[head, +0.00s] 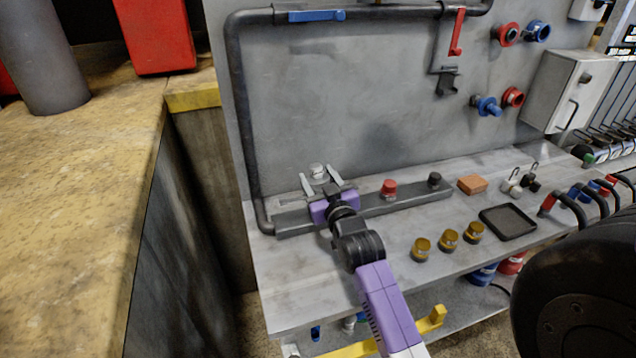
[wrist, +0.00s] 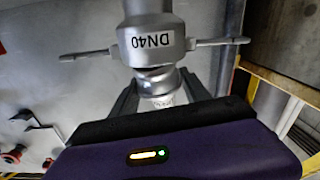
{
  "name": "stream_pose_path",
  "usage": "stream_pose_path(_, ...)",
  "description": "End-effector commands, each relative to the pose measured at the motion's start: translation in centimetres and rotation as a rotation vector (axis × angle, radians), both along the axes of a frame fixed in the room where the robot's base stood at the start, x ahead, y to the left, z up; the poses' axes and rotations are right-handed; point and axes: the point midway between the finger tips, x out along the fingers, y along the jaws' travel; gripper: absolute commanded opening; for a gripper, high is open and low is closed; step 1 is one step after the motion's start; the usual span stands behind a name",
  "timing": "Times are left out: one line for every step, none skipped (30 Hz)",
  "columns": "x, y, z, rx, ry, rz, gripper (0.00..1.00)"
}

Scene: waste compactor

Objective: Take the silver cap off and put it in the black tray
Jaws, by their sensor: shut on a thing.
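The silver cap (head: 317,169) is at the left end of the grey rail (head: 400,202) on the bench, between my fingers. My gripper (head: 321,180) reaches in from the front and is shut on it. In the wrist view a silver fitting (wrist: 152,42), labelled DN40 upside down, has a lever arm on each side. My gripper (wrist: 160,92) grips the narrower silver part just below it in that picture. The fingers partly hide that part, and I cannot tell whether it is loose. The black tray (head: 508,221) lies empty at the bench's right.
A red cap (head: 389,188) and a black cap (head: 434,180) stand along the rail. Several brass fittings (head: 449,238) stand left of the tray, and an orange block (head: 472,184) lies behind. The grey panel (head: 350,100) with pipes and valves rises behind.

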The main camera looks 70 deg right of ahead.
Motion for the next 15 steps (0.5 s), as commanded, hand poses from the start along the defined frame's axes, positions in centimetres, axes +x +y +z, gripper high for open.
stream_pose_path(0.0, 0.0, 1.0, -0.005, -0.005, 0.000, 0.07)
stream_pose_path(0.0, 0.0, 1.5, -0.005, -0.004, 0.000, 0.07)
stream_pose_path(0.0, 0.0, 2.3, -0.007, -0.005, 0.000, 0.07)
stream_pose_path(0.1, 0.0, 3.0, -0.007, -0.005, 0.001, 0.07)
stream_pose_path(0.1, 0.0, 3.7, -0.007, -0.005, 0.001, 0.07)
stream_pose_path(0.1, 0.1, 4.7, -0.007, -0.005, 0.002, 0.07)
stream_pose_path(0.1, 0.1, 5.7, -0.009, -0.007, 0.001, 0.07)
stream_pose_path(0.1, 0.0, 6.4, -0.008, -0.006, 0.001, 0.07)
stream_pose_path(0.0, 0.0, 7.7, -0.009, -0.007, 0.001, 0.07)
stream_pose_path(0.1, 0.0, 8.6, -0.010, -0.007, 0.001, 0.07)
stream_pose_path(0.1, 0.1, 9.4, -0.008, -0.007, 0.001, 0.07)
stream_pose_path(0.1, 0.1, 10.6, -0.009, -0.008, 0.002, 0.07)
stream_pose_path(0.1, 0.1, 11.3, -0.008, -0.007, 0.001, 0.07)
stream_pose_path(0.1, 0.0, 12.1, -0.008, -0.007, 0.001, 0.07)
stream_pose_path(0.0, 0.0, 13.1, -0.007, -0.007, 0.000, 0.07)
